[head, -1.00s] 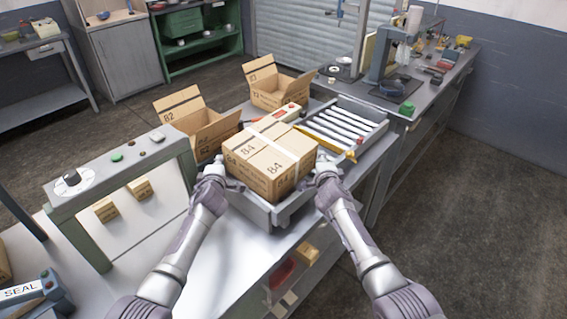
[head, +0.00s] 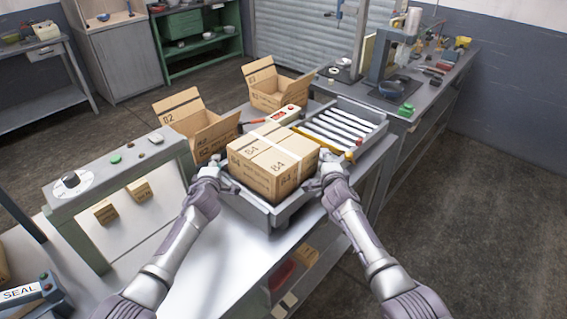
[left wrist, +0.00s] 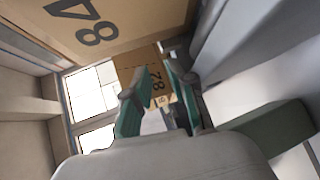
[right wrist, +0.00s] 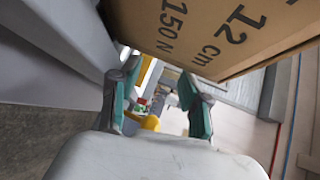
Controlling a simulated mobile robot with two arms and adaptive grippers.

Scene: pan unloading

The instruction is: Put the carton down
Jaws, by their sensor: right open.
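The taped brown carton marked 84 (head: 258,178) sits upright inside the rim of a grey tray (head: 285,216) on the bench. Its printed sides also show large in the left wrist view (left wrist: 130,28) and the right wrist view (right wrist: 200,30). My left gripper (head: 222,172) is open beside the carton's left side, with a gap between its fingers (left wrist: 160,100). My right gripper (head: 318,165) is open beside the carton's right side, its fingers (right wrist: 158,105) apart with nothing between them. The carton's underside is hidden.
An open carton marked 82 (head: 205,138) and another open carton (head: 275,92) stand behind. A slatted rack (head: 345,125) adjoins the tray at back right. A grey-green frame (head: 120,165) stands at left. The bench (head: 215,255) in front is clear.

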